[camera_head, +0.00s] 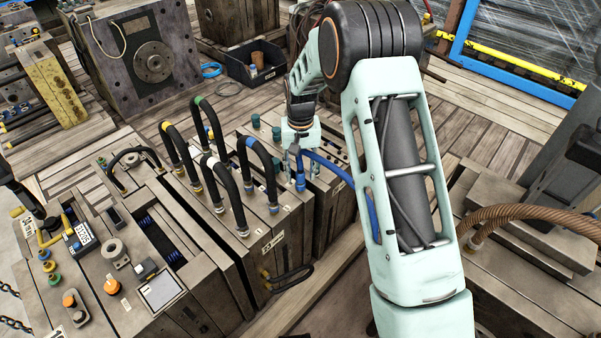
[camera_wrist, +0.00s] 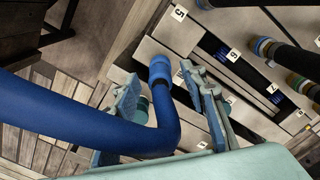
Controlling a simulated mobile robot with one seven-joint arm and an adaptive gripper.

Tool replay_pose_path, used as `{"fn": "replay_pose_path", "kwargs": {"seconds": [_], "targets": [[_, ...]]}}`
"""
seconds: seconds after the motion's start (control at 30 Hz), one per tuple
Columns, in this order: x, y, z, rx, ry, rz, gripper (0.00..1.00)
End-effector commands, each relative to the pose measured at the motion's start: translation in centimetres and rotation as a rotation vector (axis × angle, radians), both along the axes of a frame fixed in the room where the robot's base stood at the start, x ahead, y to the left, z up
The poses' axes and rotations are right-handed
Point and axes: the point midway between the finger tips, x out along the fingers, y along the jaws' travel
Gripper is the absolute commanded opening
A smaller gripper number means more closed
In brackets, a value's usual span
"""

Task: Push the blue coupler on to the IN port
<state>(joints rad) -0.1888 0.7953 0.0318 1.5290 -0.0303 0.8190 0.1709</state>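The blue coupler (camera_head: 300,182) points down at the top of a steel mould block, at the end of a bent blue hose (camera_head: 326,166). In the wrist view the coupler (camera_wrist: 160,70) shows between and beyond the fingertips of my gripper (camera_wrist: 160,88). The fingers stand apart, with a gap visible on each side of the coupler. The hose (camera_wrist: 80,112) crosses in front of the left finger. In the head view my gripper (camera_head: 294,158) is just above the coupler. The IN port is not clearly seen; I cannot tell whether the coupler is seated.
Black hoses with yellow, white and blue ends (camera_head: 262,170) arch over the mould just left. Green caps (camera_head: 277,134) stand behind my gripper. In the wrist view, numbered tags (camera_wrist: 233,55) line the block at right. A dark bin (camera_head: 256,70) stands behind on the plank floor.

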Motion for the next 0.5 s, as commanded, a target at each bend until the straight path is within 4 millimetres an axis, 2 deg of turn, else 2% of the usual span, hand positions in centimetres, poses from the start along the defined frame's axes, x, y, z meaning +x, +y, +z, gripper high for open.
{"fn": "replay_pose_path", "kwargs": {"seconds": [0.3,0.5], "targets": [[0.2,0.0,6.5,0.001,-0.006,0.000,0.39],[0.1,0.0,9.9,0.001,-0.004,0.000,0.39]]}}
